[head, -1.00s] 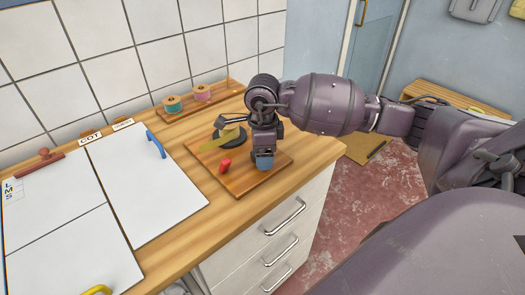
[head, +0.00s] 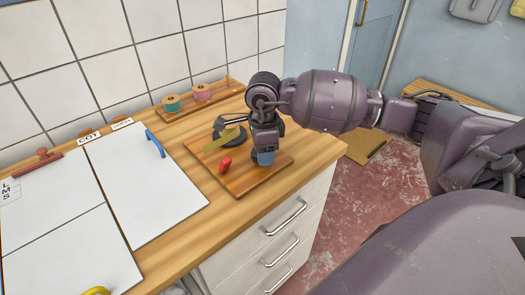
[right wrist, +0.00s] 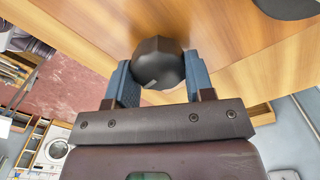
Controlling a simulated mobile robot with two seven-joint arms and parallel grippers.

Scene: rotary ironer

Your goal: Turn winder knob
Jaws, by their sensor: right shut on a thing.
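The winder stands on a small wooden board (head: 247,186) on the worktop. It has a dark round base (head: 238,143) and an olive-yellow strip (head: 222,139) across it. My right gripper (head: 264,157) points down at the right side of this board. In the right wrist view the winder knob (right wrist: 158,62) is a dark, faceted round piece between my two blue fingers, which are shut on it from both sides. In the head view my gripper hides the knob. A small red piece (head: 225,165) lies at the board's front. My left gripper is not in view.
A wooden rack with a teal spool (head: 171,103) and a pink spool (head: 201,92) stands by the tiled wall. White panels (head: 150,190) with a blue handle (head: 155,144) lie to the left. Drawers (head: 283,235) are below the worktop's front edge.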

